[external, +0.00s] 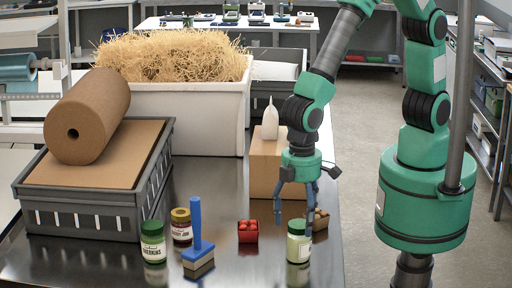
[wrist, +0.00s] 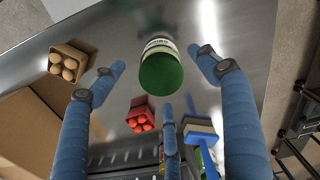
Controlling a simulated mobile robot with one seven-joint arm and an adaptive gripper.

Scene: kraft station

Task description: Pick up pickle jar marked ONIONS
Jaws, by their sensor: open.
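A pale jar with a green lid (external: 298,242) stands upright near the front edge of the steel table; its label is too small to read. It also shows in the wrist view as a green-lidded jar (wrist: 161,70), between the spread blue fingers. My gripper (external: 294,208) is open and empty, pointing down just above and behind this jar. In the wrist view my gripper (wrist: 157,62) has its fingers around the lid area, with gaps on both sides. A darker green jar labelled GHERKINS (external: 153,243) stands further left, beside a red-brown jar with a yellow lid (external: 181,226).
A blue-handled brush (external: 197,236) stands between the jars. A red carton of red balls (external: 248,231) and a carton of brown balls (external: 320,220) are close by. A cardboard box (external: 265,168) with a white bottle (external: 270,120) stands behind my gripper.

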